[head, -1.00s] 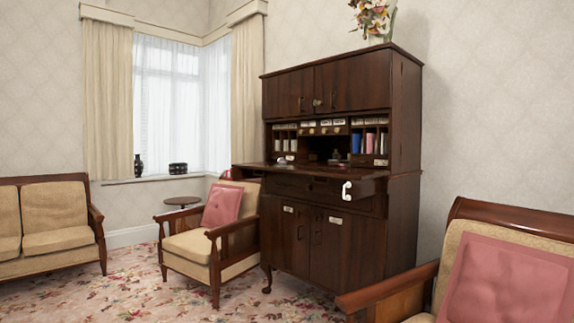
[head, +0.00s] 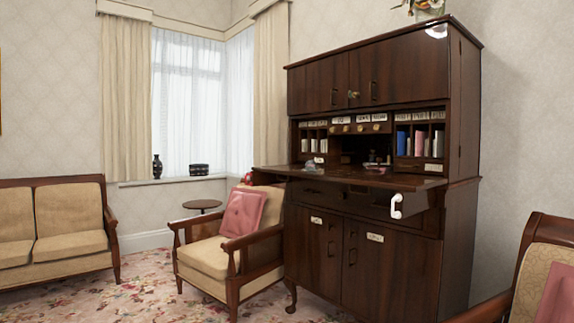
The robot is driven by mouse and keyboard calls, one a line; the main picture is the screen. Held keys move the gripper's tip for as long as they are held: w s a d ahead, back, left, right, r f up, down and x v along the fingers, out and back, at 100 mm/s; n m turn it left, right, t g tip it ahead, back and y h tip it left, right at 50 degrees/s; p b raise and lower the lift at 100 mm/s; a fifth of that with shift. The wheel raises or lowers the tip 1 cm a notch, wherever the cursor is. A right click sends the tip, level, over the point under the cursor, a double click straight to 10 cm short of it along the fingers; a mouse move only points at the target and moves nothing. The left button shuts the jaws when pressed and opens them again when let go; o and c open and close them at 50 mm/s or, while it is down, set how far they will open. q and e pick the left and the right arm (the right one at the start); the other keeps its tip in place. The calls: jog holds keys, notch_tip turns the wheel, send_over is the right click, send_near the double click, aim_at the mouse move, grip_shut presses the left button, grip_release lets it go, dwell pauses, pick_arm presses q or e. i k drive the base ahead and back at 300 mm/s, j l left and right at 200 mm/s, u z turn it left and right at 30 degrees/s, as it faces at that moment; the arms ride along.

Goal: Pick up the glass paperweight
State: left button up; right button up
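A small, pale, rounded thing (head: 308,165) lies near the left front of the desk's fold-down surface (head: 350,177). It may be the glass paperweight, but it is too small to tell. Other small items (head: 373,162) lie farther back on the surface, in front of the dark central recess; they are also too small to make out. Neither of my grippers is in view.
Another chair (head: 535,262) is at the right edge. Carpet (head: 125,295) is clear at front left.

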aim_at(310, 165)
jog(key=i+j, duration=0.15)
jog(key=i, duration=1.15)
jog(key=i+j+u, duration=0.15)
jog(key=i, duration=1.15)
